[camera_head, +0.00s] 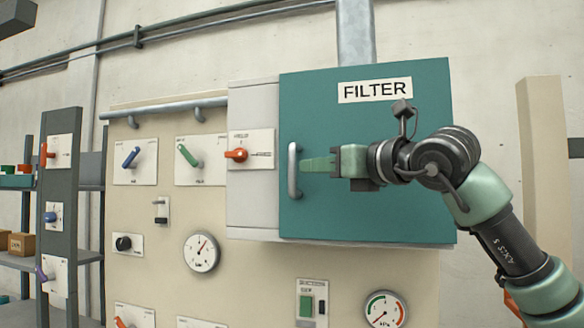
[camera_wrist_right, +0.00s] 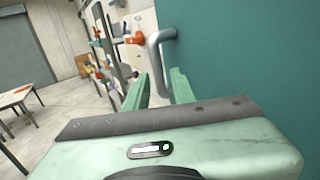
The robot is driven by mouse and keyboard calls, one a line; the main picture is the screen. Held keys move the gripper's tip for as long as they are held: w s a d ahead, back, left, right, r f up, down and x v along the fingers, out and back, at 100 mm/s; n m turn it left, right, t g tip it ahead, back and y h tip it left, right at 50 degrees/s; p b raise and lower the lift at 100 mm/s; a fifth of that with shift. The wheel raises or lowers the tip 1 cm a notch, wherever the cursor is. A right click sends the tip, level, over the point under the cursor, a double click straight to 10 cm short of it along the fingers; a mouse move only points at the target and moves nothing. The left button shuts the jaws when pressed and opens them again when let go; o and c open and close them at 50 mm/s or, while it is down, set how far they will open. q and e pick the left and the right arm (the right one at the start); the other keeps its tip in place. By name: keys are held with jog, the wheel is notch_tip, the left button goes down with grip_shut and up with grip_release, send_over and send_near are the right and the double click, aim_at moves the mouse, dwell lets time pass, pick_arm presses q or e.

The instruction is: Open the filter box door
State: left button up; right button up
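The filter box is a pale grey housing (camera_head: 252,205) with a teal door (camera_head: 365,215) labelled FILTER. The door looks closed. A grey vertical bar handle (camera_head: 293,178) is near the door's left edge. The handle (camera_wrist_right: 154,50) also shows in the right wrist view. My right gripper (camera_head: 304,164) comes from the right across the door, with its fingertips at the handle. In the right wrist view my right gripper (camera_wrist_right: 158,76) has its two green fingers apart, with the handle bar between them. Contact with the handle cannot be told. My left gripper is not in view.
An orange lever switch (camera_head: 236,155) is mounted on the box's left side. The beige panel behind holds more levers, a gauge (camera_head: 201,251) and a second gauge (camera_head: 384,309) below the box. A beige post (camera_head: 545,150) stands right of my arm. Shelves (camera_head: 20,262) are at far left.

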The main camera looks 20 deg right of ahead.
aim_at(295, 168)
jog(key=p+x, duration=0.3)
jog(key=x, duration=0.3)
jog(key=shift+w+a+r+p, duration=0.15)
jog(key=shift+w+a+p, duration=0.05)
jog(key=shift+a+p, duration=0.1)
jog(key=shift+w+a, duration=0.1)
jog(key=shift+w, duration=0.4)
jog(key=shift+c, duration=0.4)
grip_shut()
jog(key=shift+s, duration=0.1)
